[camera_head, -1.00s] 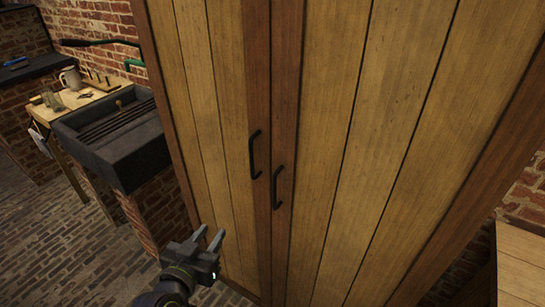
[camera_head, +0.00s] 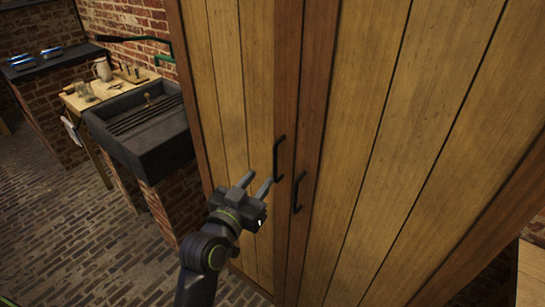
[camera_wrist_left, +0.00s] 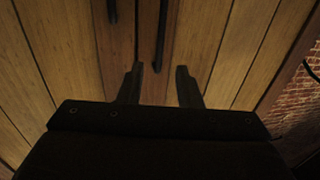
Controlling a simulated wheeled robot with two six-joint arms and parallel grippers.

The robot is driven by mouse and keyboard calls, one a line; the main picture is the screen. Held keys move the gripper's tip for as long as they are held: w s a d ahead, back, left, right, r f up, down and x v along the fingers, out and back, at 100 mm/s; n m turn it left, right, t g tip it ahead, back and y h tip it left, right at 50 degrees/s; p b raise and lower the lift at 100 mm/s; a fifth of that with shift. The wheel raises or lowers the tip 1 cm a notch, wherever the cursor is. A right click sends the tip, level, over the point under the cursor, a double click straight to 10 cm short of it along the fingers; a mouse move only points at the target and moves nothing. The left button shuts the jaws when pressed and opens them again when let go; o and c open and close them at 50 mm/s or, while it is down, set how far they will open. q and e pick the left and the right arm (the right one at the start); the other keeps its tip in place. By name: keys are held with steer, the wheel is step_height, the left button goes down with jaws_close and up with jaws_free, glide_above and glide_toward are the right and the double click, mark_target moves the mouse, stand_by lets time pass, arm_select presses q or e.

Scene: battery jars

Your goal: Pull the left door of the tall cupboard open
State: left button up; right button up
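The tall cupboard's left door (camera_head: 232,90) is shut, made of yellowish planks with a reddish-brown edge strip. Its black bar handle (camera_head: 277,158) is upright near the middle seam. My left gripper (camera_head: 259,182) is open and empty, just left of and below this handle, apparently apart from it. In the left wrist view, the open fingers (camera_wrist_left: 158,75) point at the doors. A dark handle bar (camera_wrist_left: 160,36) lines up between them, and another bar (camera_wrist_left: 111,10) is further left; that view alone does not settle which is which. My right gripper is out of view.
The right door (camera_head: 420,130) is shut; its black handle (camera_head: 298,192) sits close beside the left one, slightly lower. A dark stone sink (camera_head: 150,140) on brick stands left of the cupboard. A pale wooden surface (camera_head: 532,275) is at the lower right. The brick floor (camera_head: 70,240) at left is clear.

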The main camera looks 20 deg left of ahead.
arm_select(q)
steer(key=w+d+p, duration=0.1)
steer(key=w+p, duration=0.1)
steer(key=w, duration=0.6)
steer(key=shift+d, duration=0.1)
jaws_close()
